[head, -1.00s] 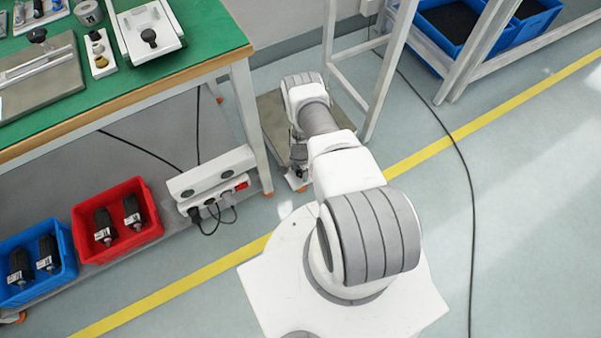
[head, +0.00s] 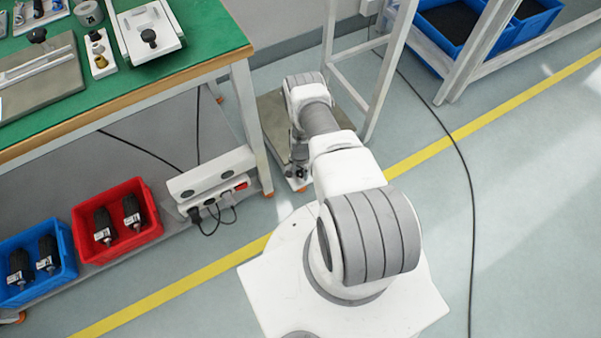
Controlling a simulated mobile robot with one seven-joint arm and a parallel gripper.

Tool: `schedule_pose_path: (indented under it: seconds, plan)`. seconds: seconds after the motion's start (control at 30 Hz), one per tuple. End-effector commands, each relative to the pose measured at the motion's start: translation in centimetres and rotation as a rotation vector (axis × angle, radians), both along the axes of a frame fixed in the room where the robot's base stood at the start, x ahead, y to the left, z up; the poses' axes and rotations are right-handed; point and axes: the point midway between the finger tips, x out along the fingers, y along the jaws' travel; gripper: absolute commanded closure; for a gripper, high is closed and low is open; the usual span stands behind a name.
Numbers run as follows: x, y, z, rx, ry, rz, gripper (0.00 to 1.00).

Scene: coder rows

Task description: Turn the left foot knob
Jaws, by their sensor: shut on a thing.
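My arm reaches down beside the workbench to a low grey platform (head: 270,112) with a pale edge. My gripper (head: 298,174) is small and partly hidden by my own wrist, at the platform's near corner. It is shut on what appears to be the left foot knob, just above the floor. An orange foot (head: 303,188) shows at that corner, right below the gripper. The fingertips and the knob itself are too small and covered to make out, so I cannot tell how far the knob is turned.
The workbench leg (head: 250,125) stands close left of my gripper, a white rack post (head: 390,75) to its right. A power strip (head: 212,180), a red bin (head: 118,220) and a blue bin (head: 36,263) lie under the bench. A black cable (head: 470,220) crosses open floor.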

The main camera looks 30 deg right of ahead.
Motion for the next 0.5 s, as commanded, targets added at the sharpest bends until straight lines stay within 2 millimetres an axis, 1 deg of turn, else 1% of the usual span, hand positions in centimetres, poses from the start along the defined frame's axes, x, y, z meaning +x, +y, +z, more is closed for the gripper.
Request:
schedule_pose_path:
  seconds: [0.2, 0.5]
  plan:
    - [0.00, -0.01, 0.07, 0.002, 0.001, 0.201, 1.00]
    - [0.01, 0.00, 0.10, 0.002, 0.000, 0.440, 1.00]
